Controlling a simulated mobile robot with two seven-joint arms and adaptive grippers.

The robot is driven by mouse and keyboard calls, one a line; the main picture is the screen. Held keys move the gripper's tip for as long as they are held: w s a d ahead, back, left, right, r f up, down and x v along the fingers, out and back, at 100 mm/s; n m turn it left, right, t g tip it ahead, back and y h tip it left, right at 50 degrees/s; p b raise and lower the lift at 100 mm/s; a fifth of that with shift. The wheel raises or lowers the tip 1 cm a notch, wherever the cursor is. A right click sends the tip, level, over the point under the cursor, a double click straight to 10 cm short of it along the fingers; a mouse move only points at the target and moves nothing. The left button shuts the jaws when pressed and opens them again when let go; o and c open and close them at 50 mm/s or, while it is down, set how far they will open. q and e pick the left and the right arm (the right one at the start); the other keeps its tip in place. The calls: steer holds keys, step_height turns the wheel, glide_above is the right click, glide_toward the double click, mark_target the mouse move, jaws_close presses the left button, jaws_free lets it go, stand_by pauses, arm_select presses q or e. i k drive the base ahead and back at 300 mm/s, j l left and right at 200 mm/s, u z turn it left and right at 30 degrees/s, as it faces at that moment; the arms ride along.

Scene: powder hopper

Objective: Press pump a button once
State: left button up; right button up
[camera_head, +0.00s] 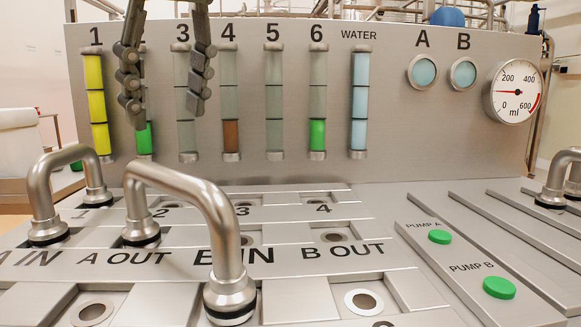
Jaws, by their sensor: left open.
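The green pump A button (440,237) sits on the sloped panel at the right, beside its "PUMP A" label. The green pump B button (499,287) is nearer to me, below and to the right of it. My left gripper (163,108) hangs down from the top edge in front of the tubes marked 2 and 3. Its two dark fingers are apart with nothing between them. It is well to the left of both buttons and above the panel. My right gripper is not in view.
Bent metal pipes (185,188) rise from the panel at the left and front, with another pipe (557,180) at the right edge. The upright board (400,130) behind carries coloured tubes, round windows A and B, and a gauge (515,91). Space above the buttons is clear.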

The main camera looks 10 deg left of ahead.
mark_target(441, 237)
steer(key=k, duration=1.5)
